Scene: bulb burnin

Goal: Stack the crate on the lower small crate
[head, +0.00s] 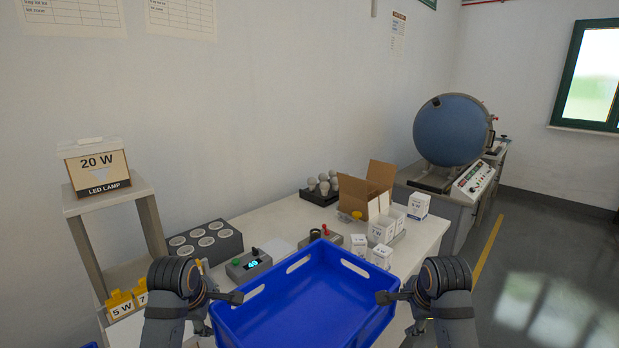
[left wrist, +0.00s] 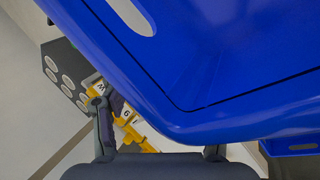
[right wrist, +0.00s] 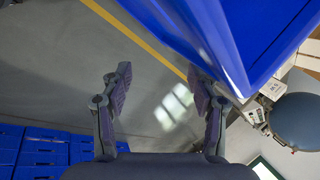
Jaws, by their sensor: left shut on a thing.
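A blue crate (head: 300,300), empty and with slotted hand holes, is held up in front of me in the head view. My left gripper (head: 222,297) is shut on its left side; in the left wrist view the crate (left wrist: 230,60) hides one finger. My right gripper (head: 395,297) is at the crate's right side. In the right wrist view my right gripper (right wrist: 160,88) has its fingers wide apart, one close to the crate wall (right wrist: 235,60). Blue crates (right wrist: 35,150) stand low at the left there; another blue crate (left wrist: 292,145) shows in the left wrist view. I cannot tell which is the lower small crate.
A shelf (head: 110,200) stands left. A blue sphere (head: 455,130) stands back right. Floor (head: 530,260) at right is clear.

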